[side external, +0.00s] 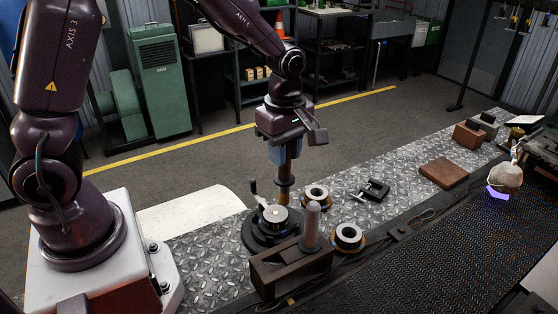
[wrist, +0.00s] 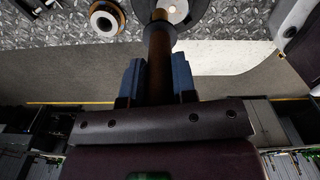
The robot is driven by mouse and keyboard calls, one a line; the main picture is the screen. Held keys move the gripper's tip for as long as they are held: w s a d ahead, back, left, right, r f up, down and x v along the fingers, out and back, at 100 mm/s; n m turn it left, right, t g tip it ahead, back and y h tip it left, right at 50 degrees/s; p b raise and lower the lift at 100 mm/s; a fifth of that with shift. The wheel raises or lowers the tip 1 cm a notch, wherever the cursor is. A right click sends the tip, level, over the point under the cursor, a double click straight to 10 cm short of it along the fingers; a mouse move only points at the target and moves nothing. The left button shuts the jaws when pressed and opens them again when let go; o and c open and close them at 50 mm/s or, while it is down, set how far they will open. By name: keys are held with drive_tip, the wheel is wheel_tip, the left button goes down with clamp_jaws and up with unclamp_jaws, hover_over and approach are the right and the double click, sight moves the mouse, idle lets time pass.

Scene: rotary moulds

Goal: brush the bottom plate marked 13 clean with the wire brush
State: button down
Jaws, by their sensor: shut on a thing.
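My gripper (side external: 284,150) points down over the bench, its blue fingers shut on a brown upright handle (side external: 284,187), which I take to be the wire brush. In the wrist view the handle (wrist: 159,60) stands between the blue fingers (wrist: 158,78) and runs to a dark collar. The brush's working end is not clearly visible. A dark round mould (side external: 262,238) with a pale plate (side external: 272,214) on top sits just left of and below the tool; contact cannot be told. The pale plate also shows in the wrist view (wrist: 177,8). No number 13 is readable.
Two ringed parts (side external: 316,194) (side external: 348,237) lie right of the mould.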

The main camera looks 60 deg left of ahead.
drive_tip(key=shift+r, duration=3.05)
drive_tip(key=shift+f, duration=4)
drive_tip(key=shift+s+f, duration=0.25)
drive_tip(key=shift+s, duration=0.75)
drive_tip(key=shift+w, duration=1.1)
drive_tip(key=shift+s+r, duration=0.1)
drive_tip(key=shift+r, duration=4)
